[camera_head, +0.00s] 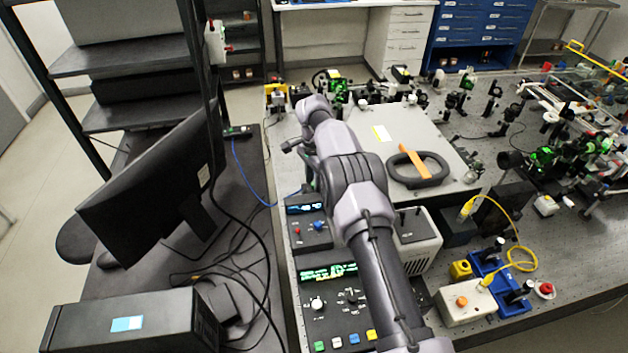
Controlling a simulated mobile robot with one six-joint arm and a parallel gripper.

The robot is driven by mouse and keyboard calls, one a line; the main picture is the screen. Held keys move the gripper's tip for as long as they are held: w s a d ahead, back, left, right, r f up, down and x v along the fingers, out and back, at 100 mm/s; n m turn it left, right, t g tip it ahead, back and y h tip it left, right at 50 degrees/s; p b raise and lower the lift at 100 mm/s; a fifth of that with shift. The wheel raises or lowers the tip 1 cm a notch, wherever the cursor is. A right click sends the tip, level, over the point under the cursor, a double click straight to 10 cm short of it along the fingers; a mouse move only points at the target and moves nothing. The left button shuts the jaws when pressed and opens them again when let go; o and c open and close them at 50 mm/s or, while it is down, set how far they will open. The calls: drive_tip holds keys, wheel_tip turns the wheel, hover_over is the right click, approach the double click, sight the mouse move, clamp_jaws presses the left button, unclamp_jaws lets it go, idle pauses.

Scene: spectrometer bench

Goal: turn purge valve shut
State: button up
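My arm comes up from the bottom edge and reaches over the bench to its far joint (315,110). No part in view can be named the purge valve with certainty. A black oval ring with an orange bar (418,165) across it lies on a pale grey box lid (455,165), right of my arm.
Two control boxes (308,232) (325,303) stand left of my arm. A monitor (150,165) and black box (125,325) are on the left desk. Dense optics (560,155) fill the right; a yellow cable (520,250) loops at the right front.

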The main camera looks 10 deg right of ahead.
wheel_tip(320, 180, up, 18)
drive_tip(key=p, duration=0.5)
drive_tip(key=shift+f+p, duration=0.25)
drive_tip(key=shift+p, duration=0.15)
wheel_tip(320, 180, down, 18)
drive_tip(key=m+b, duration=0.5)
drive_tip(key=m, duration=0.1)
drive_tip(key=shift+r, duration=0.2)
drive_tip(key=shift+c, duration=0.3)
clamp_jaws()
